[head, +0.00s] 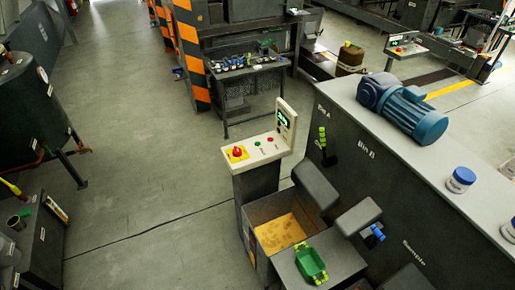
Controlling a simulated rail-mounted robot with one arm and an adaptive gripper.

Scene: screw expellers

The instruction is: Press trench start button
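A light grey control panel (265,150) stands on a dark pedestal near the middle of the head view. On its sloped face are a red mushroom button on a yellow plate (237,153), a small green button (257,144) and a small red button (270,139). A green-lit display (284,120) sits on its upright back. A second, similar panel (405,48) stands farther off at the upper right, with small buttons. The labels are too small to read, so I cannot tell which panel belongs to the trench. My gripper is not in view.
A long grey machine (400,150) with a blue motor (405,110) fills the right. A dark tank (30,110) stands left. The floor (140,130) left of the panel is clear.

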